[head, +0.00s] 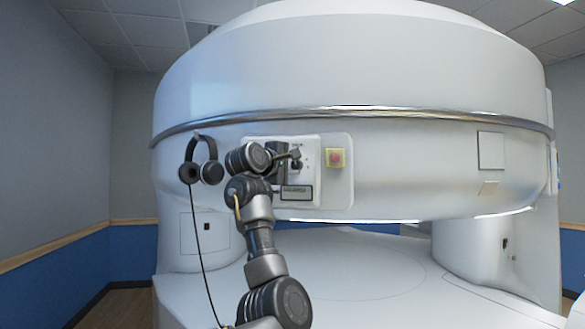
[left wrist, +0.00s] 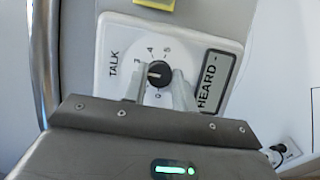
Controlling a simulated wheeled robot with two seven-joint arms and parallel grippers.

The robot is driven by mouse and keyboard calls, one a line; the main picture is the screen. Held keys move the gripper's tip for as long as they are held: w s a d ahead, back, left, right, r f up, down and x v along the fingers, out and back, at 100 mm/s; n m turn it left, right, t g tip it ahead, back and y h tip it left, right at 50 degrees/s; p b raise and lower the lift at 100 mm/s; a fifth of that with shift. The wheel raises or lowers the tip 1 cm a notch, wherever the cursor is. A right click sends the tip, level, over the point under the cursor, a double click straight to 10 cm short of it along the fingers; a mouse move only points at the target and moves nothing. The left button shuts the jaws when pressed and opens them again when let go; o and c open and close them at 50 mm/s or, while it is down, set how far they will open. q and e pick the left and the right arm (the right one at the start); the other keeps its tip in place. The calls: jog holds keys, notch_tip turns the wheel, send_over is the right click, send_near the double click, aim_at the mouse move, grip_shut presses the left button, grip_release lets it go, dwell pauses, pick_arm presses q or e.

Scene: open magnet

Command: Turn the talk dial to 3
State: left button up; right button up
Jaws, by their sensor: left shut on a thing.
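The talk dial (left wrist: 159,73) is a round black knob with a white pointer line, on a white panel (left wrist: 113,33) lettered TALK. In the left wrist view the pointer faces picture-left, close to the 3 and slightly below it. The 4 and 5 show above the knob; some other marks are hidden by the fingers. My left gripper (left wrist: 160,88) has one finger on each side of the knob and is shut on it. In the head view my left gripper (head: 294,158) reaches the panel and partly covers the dial. My right gripper is not in view.
A yellow-framed red button (head: 335,158) sits right of the dial, and a small display (head: 297,192) lettered HEARD is below. Black headphones (head: 201,166) hang on the left with a cable. The large white magnet (head: 400,75) overhangs a white base.

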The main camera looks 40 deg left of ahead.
pick_arm(q)
jog(key=shift+r+m+g, duration=0.1)
jog(key=shift+m+g, duration=0.6)
jog(key=shift+m, duration=0.7)
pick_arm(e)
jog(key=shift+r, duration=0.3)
pick_arm(q)
jog(key=shift+p, duration=0.3)
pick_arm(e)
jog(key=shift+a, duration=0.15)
pick_arm(q)
jog(key=o, duration=1)
jog(key=s+d+r+b, duration=0.1)
jog(key=s+b, duration=0.3)
jog(key=s, duration=0.6)
jog(key=shift+s+d+r, duration=0.2)
jog(key=shift+s+d, duration=0.05)
jog(key=shift+s, duration=0.05)
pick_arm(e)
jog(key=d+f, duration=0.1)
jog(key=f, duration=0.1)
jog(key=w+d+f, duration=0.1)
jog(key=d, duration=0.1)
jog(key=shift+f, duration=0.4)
